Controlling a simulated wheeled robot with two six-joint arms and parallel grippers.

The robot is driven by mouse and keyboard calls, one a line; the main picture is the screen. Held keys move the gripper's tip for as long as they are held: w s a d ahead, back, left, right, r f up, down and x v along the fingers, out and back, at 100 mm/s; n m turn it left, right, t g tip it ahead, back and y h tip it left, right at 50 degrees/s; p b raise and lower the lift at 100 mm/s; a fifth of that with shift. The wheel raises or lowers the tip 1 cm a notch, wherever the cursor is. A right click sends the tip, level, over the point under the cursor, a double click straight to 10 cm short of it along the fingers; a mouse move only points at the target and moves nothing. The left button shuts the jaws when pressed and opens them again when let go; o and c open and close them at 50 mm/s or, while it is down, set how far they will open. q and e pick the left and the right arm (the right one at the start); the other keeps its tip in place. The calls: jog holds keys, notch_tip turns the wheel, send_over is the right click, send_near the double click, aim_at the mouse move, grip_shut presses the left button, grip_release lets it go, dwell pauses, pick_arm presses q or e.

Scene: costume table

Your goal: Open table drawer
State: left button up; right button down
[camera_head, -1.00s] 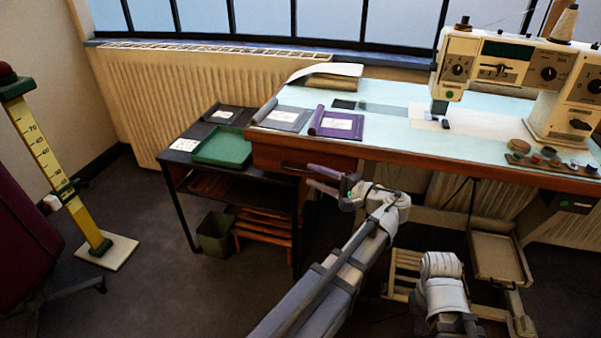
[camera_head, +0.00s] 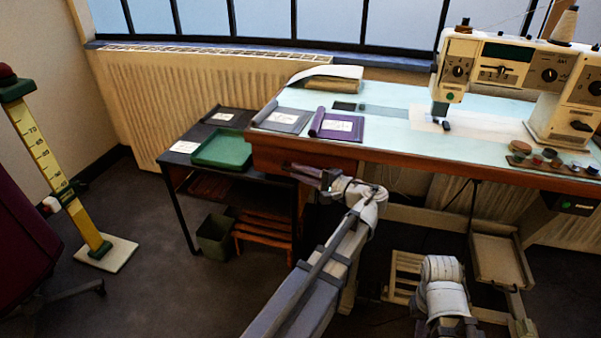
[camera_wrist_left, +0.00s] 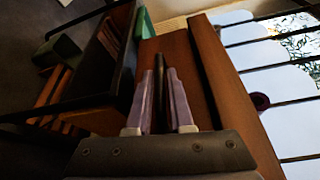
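The drawer (camera_head: 268,161) is a red-brown wooden front under the left end of the pale-topped table (camera_head: 400,121). It looks closed. Its dark bar handle (camera_wrist_left: 160,77) runs between my left gripper's lilac fingers in the left wrist view. My left gripper (camera_head: 300,173) is at the drawer front in the head view, with its fingers one above the other. The fingers look closed in on the handle, though their exact contact is hard to see. My right gripper is not in view; only part of my right arm shows at the bottom.
A low black side table (camera_head: 176,178) with a green tray (camera_head: 222,149) stands left of the drawer. A green bin (camera_head: 215,236) and a wooden rack sit below it. A sewing machine (camera_head: 510,62) and folders are on the table.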

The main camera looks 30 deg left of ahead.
pick_arm(q)
grip_shut()
dwell(1.0)
